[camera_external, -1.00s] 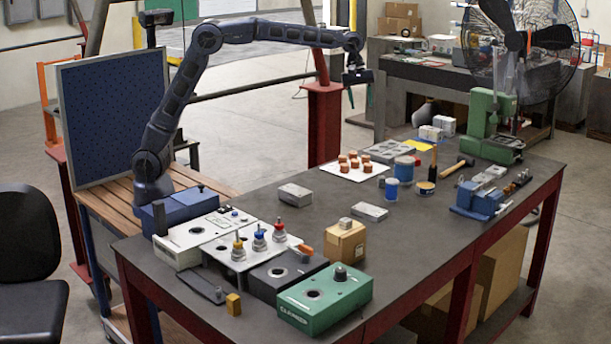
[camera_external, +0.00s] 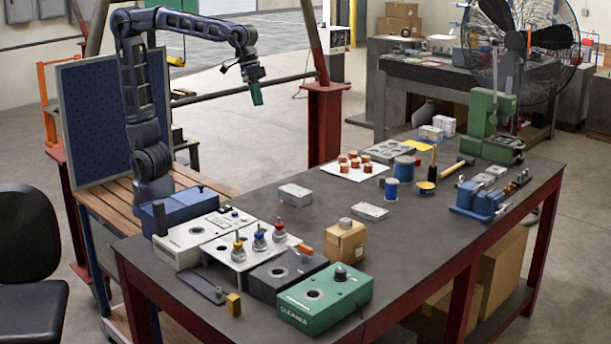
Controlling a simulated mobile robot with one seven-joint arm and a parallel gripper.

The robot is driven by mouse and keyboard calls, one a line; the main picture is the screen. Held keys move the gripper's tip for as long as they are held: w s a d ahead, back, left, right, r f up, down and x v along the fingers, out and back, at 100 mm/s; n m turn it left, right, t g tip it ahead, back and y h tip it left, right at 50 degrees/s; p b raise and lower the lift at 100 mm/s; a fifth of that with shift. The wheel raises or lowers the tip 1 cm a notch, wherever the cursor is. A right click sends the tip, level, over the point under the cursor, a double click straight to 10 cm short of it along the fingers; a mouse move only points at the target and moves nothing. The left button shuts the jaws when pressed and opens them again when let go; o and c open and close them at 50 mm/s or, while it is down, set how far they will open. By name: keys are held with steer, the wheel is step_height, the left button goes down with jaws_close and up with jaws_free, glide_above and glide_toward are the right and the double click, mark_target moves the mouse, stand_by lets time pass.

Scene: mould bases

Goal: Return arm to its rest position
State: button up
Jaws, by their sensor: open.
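My gripper (camera_external: 257,93) is raised high above the far left part of the dark workbench (camera_external: 330,212), with its fingers pointing down. It is apart from everything on the bench, and nothing shows between its fingers. My arm rises nearly straight from its blue base at the left end, bends at the top, and reaches to the right. The fingers are small and dark green in this view.
A blue panel (camera_external: 92,120) stands upright close behind my arm. White, dark and green (camera_external: 325,296) boxes line the bench's near left end. Copper-coloured pieces lie on a white sheet (camera_external: 355,172) farther back. A red post (camera_external: 325,120) stands behind the bench.

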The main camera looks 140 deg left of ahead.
steer(key=s+d+f+m, duration=0.6)
steer(key=s+d, duration=0.2)
steer(key=s, duration=0.3)
steer(key=s+d+f+m+t, duration=0.1)
steer(key=s+d+f+m, duration=0.5)
steer(key=s, duration=0.5)
steer(key=shift+d+m, duration=0.3)
steer(key=shift+d, duration=0.8)
steer(key=shift+o, duration=0.4)
